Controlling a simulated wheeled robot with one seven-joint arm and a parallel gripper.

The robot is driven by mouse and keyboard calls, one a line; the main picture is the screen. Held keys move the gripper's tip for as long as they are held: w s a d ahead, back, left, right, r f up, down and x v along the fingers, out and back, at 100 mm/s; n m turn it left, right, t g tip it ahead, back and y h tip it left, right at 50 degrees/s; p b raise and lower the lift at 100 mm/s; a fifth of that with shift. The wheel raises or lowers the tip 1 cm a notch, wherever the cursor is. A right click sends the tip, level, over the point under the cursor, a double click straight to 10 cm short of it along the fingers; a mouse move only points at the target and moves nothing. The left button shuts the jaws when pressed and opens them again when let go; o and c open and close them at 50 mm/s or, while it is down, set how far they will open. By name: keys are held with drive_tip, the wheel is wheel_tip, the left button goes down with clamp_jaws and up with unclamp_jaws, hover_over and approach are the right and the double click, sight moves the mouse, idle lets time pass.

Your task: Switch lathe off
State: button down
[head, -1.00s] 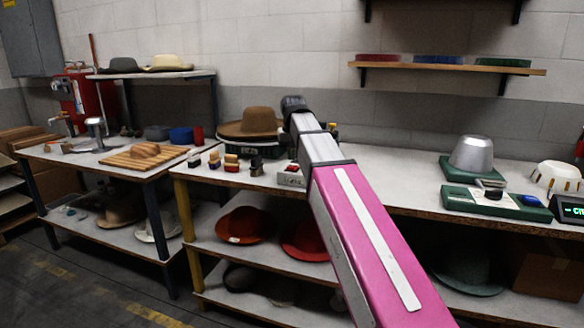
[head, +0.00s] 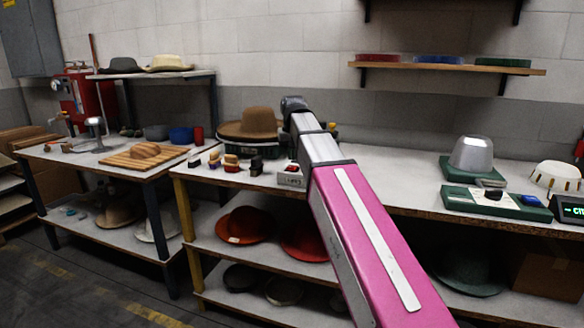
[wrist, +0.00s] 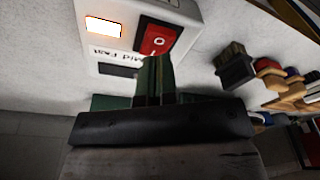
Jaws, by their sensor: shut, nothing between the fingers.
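The white control box (wrist: 187,12) fills the top of the wrist view. It carries a red rocker switch (wrist: 157,38) marked O, a lit white lamp (wrist: 102,26) and a label reading "Mid Fast". My gripper (wrist: 153,62) is shut and empty, its green fingertips overlapping the switch's lower edge; I cannot tell whether they touch it. In the head view the box (head: 288,180) sits at the bench's front edge beside my arm, which hides my gripper. A brown felt hat (head: 255,122) sits on a dark green base (head: 240,148) behind it, likely the lathe.
Small brushes or blocks (head: 231,163) stand left of the box. A dark block (wrist: 234,68) is close right of my fingers in the wrist view. A green device with a metal dome (head: 472,155) stands to the right. The bench (head: 385,185) between is mostly clear.

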sight(291, 167)
drive_tip(key=shift+f, duration=1.5)
idle(1.0)
drive_tip(key=shift+r, duration=3.55)
